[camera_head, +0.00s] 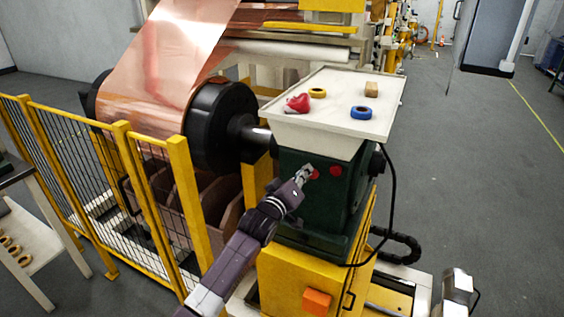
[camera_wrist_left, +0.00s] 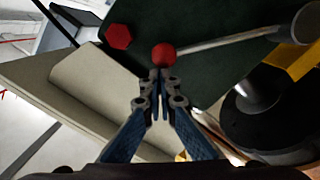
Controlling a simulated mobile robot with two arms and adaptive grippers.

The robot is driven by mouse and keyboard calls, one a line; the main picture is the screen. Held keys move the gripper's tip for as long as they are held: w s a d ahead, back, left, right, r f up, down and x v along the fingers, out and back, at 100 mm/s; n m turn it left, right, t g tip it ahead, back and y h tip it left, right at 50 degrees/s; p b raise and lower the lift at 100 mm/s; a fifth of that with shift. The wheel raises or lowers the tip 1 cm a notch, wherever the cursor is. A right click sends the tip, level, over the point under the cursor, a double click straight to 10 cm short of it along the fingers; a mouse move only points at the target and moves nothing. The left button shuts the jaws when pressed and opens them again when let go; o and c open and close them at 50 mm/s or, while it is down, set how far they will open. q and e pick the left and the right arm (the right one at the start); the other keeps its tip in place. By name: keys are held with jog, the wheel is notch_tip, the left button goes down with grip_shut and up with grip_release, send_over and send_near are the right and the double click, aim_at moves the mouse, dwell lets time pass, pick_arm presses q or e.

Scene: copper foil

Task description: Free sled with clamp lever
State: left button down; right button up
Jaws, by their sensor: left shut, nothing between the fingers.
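My left gripper (camera_head: 304,174) is shut with nothing in it, close to the red ball knob (camera_head: 314,174) on the dark green housing (camera_head: 306,211). In the left wrist view its closed fingertips (camera_wrist_left: 158,80) are just below the red ball (camera_wrist_left: 163,54); I cannot tell whether they touch. The ball ends a grey lever rod (camera_wrist_left: 235,38) that runs to the upper right. A second red knob (camera_wrist_left: 119,37), six-sided, is beside it on the green face. The housing stands on a yellow carriage (camera_head: 287,283), which I take for the sled, above rails (camera_head: 393,293).
A pale tray top (camera_head: 333,83) on the housing carries a red item (camera_head: 298,103), tape rolls (camera_head: 361,112) and a small block (camera_head: 371,89). A copper foil roll (camera_head: 150,95) and a yellow fence (camera_head: 95,160) are to the left. A black cable (camera_head: 392,195) hangs right. Floor is free at right.

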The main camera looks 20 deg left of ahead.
pick_arm(q)
jog(key=d+f+m+b, duration=0.5)
jog(key=d+f+m, duration=0.3)
jog(key=f, duration=0.2)
jog(key=shift+s+y+b, duration=0.25)
jog(key=shift+y+b, duration=0.05)
pick_arm(e)
notch_tip(320, 180, down, 6)
jog(key=a, duration=0.2)
pick_arm(q)
jog(key=shift+d+f, duration=0.1)
pick_arm(e)
jog(key=shift+a+r, duration=0.1)
jog(key=shift+a, duration=0.35)
jog(key=shift+a+r, duration=0.1)
